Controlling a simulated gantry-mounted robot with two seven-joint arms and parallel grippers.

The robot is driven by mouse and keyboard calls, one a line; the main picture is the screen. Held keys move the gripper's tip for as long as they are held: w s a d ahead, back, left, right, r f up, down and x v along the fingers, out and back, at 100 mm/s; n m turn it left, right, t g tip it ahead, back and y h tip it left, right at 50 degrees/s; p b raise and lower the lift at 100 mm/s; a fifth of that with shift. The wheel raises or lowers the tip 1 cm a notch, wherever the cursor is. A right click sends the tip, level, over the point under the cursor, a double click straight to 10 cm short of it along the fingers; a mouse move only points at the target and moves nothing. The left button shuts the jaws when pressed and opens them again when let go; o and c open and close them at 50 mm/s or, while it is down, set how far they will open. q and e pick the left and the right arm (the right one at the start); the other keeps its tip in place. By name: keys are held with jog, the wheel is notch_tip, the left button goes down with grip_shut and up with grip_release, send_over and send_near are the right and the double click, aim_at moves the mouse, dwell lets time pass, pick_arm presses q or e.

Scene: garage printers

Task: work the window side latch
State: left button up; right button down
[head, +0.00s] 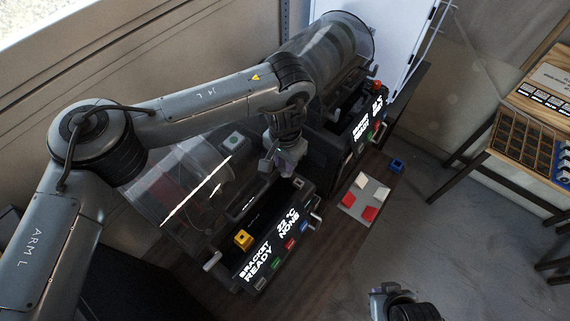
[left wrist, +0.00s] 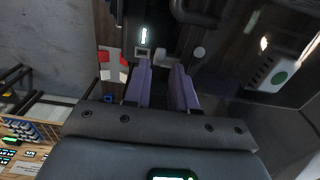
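The near printer (head: 255,282) has a clear, tinted lid (head: 185,185) and a lit front panel reading BRACKET READY. A pale lever (head: 212,261) stands at its left front corner, and another light grey handle (head: 316,214) is at its right end. I cannot tell which of these is the window side latch. My left gripper (head: 284,168) points down over the printer's back right part, near a small pale square piece (head: 298,183). In the left wrist view its two purple fingers (left wrist: 161,70) are apart with nothing visible between them. My right gripper (head: 378,292) is low in the head view, away from the printers.
A second printer (head: 345,140) stands behind, with a clear drum-like cover and a red knob (head: 376,85). A grey plate (head: 365,196) with red and white blocks and a blue piece (head: 396,165) lie on the bench. Wooden tables (head: 525,130) stand right across open floor.

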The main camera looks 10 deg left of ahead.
pick_arm(q)
jog(key=shift+f, duration=1.35)
jog(key=shift+c, duration=0.4)
grip_shut()
jog(key=shift+f, duration=0.1)
